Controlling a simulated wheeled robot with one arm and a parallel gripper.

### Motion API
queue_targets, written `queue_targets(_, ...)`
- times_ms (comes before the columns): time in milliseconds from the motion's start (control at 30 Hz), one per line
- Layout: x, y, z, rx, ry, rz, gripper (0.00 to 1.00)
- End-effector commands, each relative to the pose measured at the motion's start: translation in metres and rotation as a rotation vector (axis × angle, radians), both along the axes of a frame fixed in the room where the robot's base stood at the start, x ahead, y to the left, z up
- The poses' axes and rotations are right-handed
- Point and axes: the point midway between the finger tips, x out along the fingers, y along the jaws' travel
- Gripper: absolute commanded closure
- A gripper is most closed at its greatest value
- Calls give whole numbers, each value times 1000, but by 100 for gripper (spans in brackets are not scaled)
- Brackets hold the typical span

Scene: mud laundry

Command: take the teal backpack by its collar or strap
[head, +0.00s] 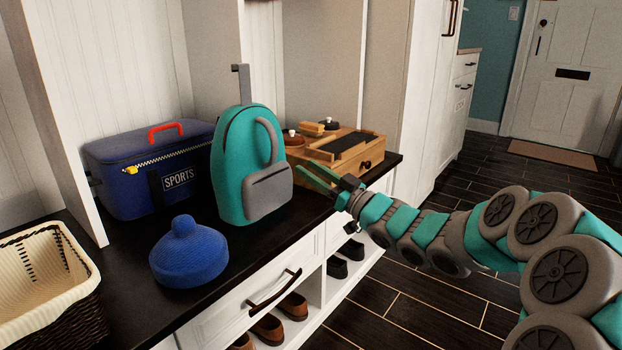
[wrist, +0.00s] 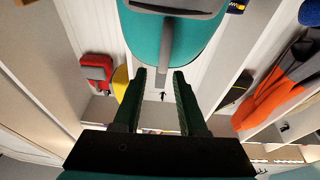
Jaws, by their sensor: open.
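The teal backpack (head: 231,150) stands upright on the dark bench top. It has a grey front pocket (head: 268,192), a curved grey strap (head: 271,135) and an upright grey piece (head: 241,82) at its top. My gripper (head: 315,180) is open and empty at the backpack's right side, its tips close to the pocket edge. In the wrist view the backpack (wrist: 190,38) fills the top, above the fingertips (wrist: 160,78). A grey strip (wrist: 165,62) on it points down toward the gap between the fingers. I cannot tell whether the fingers touch the backpack.
A blue sports bag (head: 150,170) stands left of the backpack, and a blue knit hat (head: 188,252) lies in front. A wooden box (head: 335,150) sits just behind my gripper. A wicker basket (head: 45,290) is at far left. Shoes (head: 268,328) are below. Floor at right is clear.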

Motion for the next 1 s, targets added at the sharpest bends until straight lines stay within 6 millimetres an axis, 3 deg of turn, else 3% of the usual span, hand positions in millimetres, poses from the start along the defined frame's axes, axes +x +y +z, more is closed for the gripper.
queue_targets(267,0,11,6,29,-26,39,59)
queue_targets(1000,54,78,34,24,-23,36,59)
